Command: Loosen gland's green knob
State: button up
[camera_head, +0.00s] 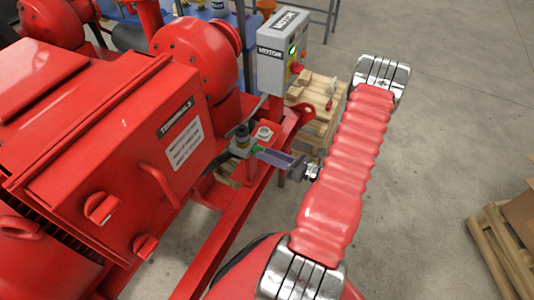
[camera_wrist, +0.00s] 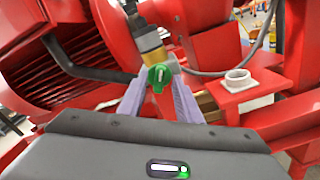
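The green knob (camera_wrist: 158,76) sits on the lower end of a gland (camera_wrist: 150,42) with a yellow and dark body in the wrist view. In the head view only a small green patch of the knob (camera_head: 258,149) shows, beside the dark-topped gland (camera_head: 242,135). My gripper (camera_wrist: 160,82) has two pale purple fingers, one on each side of the knob. The fingers look apart, with the knob between their tips; I cannot tell whether either touches it. In the head view my gripper (camera_head: 262,153) reaches left to the knob.
A red terminal box (camera_head: 120,165) with red handles stands to the left. A grey motor switch box (camera_head: 283,52) stands behind. A black hose (camera_wrist: 88,66) runs left.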

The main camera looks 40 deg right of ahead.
jog(key=shift+w+a, duration=0.1)
jog(key=shift+w, duration=0.25)
grip_shut()
dwell(0.3)
